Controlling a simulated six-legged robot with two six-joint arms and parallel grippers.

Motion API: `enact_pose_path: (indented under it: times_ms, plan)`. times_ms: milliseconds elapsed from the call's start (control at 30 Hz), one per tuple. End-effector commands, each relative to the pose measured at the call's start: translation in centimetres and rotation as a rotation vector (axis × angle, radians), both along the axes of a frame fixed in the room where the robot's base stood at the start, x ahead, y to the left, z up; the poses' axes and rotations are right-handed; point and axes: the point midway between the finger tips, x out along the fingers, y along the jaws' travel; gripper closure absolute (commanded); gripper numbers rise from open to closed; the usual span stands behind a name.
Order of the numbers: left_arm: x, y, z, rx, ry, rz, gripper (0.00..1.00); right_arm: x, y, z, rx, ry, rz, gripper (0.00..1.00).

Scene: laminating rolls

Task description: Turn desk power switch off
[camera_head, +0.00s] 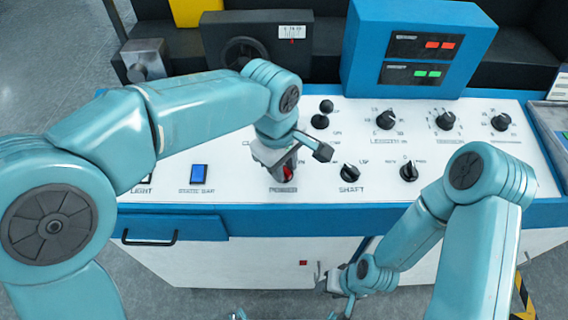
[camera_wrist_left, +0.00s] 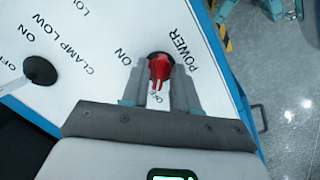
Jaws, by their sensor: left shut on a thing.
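The power switch is a red knob (camera_head: 288,173) on a dark round base, above the POWER label on the white panel. In the left wrist view the red power knob (camera_wrist_left: 159,70) sits between the two fingers, with ON and OFF printed beside it. My left gripper (camera_head: 282,165) is shut on the knob, and its wrist hides part of it in the head view. The left gripper's fingers (camera_wrist_left: 160,85) touch or closely flank the knob's sides. My right gripper (camera_head: 338,285) hangs low in front of the desk, and its finger gap is unclear.
The white control panel (camera_head: 240,190) carries a blue switch (camera_head: 199,174), a shaft knob (camera_head: 350,172), another black knob (camera_head: 409,171) and a black lever (camera_head: 322,115). A blue display box (camera_head: 420,22) stands behind. A drawer handle (camera_head: 150,238) projects from the front.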

Motion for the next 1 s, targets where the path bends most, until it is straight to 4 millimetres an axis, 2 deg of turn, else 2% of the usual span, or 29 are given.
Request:
enact_pose_path:
  times_ms: [133,167,467,567,667,1000]
  plan:
    - [0.2,0.2,0.0,0.003,-0.004,0.002,1.0,0.0,0.0,0.0,0.0,0.0,0.0,0.57]
    - [0.2,0.2,0.0,0.003,-0.004,0.002,0.63,0.0,0.0,0.0,0.0,0.0,0.0,0.57]
    - [0.1,0.1,0.1,0.001,-0.001,0.0,0.63,0.0,0.0,0.0,0.0,0.0,0.0,0.57]
    - [0.0,0.1,0.9,0.001,-0.002,0.0,0.63,0.0,0.0,0.1,0.0,0.0,0.0,0.57]
    - [-0.1,0.3,2.7,-0.002,-0.005,0.001,0.63,0.0,0.0,0.3,0.0,0.0,0.0,0.57]
    - [-0.8,1.1,11.6,-0.002,-0.004,0.0,0.63,0.0,0.0,1.4,0.0,0.0,0.0,0.57]
